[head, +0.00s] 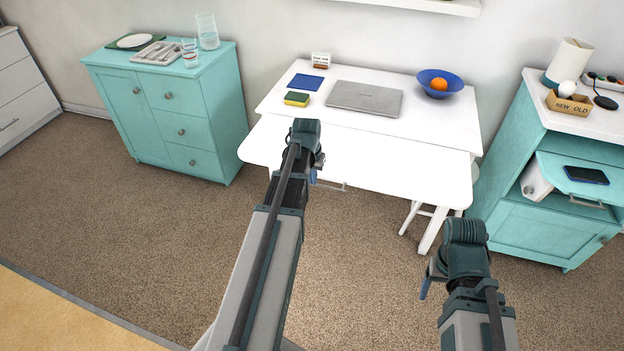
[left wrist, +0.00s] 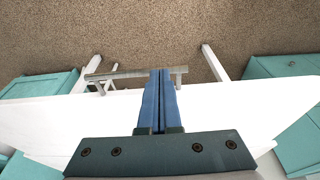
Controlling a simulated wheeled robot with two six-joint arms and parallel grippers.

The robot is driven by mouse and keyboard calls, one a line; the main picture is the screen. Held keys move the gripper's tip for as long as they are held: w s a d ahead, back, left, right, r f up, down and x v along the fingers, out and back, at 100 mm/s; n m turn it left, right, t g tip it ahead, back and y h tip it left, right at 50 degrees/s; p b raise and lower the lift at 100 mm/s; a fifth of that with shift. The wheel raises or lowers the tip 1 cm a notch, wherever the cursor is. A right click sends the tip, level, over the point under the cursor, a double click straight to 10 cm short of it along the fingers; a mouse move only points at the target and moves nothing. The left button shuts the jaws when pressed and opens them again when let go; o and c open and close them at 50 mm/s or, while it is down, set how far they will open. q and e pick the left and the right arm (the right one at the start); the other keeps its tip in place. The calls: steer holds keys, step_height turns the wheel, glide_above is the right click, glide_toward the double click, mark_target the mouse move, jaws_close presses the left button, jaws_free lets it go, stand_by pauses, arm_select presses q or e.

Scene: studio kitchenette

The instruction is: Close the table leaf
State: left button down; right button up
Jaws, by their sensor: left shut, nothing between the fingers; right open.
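The white table (head: 310,92) stands against the wall. Its leaf (head: 400,165) extends from the front side, looking roughly level with the top, with a seam between them. A grey bar-like handle (head: 332,187) shows below the leaf's front edge; it also shows in the left wrist view (left wrist: 135,73). My left gripper (head: 313,176) is shut and empty at the leaf's front edge. In the left wrist view its blue fingers (left wrist: 160,72) overlap the handle; I cannot tell whether they touch.
On the tabletop are a grey laptop (head: 365,98), a blue bowl (head: 455,82) with an orange, a sponge (head: 297,99) and a blue cloth (head: 306,81). A white stool (head: 420,209) is partly under the table. Teal cabinets flank it. The leaf's surface looks clear.

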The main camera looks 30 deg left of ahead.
arm_select(q)
steer(key=w+a+f+t+y+b, duration=0.1)
steer(key=w+f+t+b, duration=0.25)
steer(key=f+b, duration=1.2)
steer(key=w+a+f+t+b, duration=0.15)
steer(key=w+f+b, duration=0.35)
steer(key=f+b, duration=1.05)
steer(key=w+a+f+b, duration=0.2)
steer(key=w+b, duration=0.4)
steer(key=w, duration=0.4)
steer(key=w+a+f+b, duration=0.2)
steer(key=w+f+b, duration=0.2)
steer(key=w, duration=0.5)
steer(key=shift+w+a+t+b, duration=0.15)
steer(key=shift+w+t+b, duration=0.25)
steer(key=shift+b, duration=0.5)
steer(key=shift+s+f, duration=0.15)
steer(key=s+d+f+b, duration=0.1)
steer(key=s, duration=0.5)
steer(key=s+d+f+b, duration=0.2)
steer(key=s, duration=0.5)
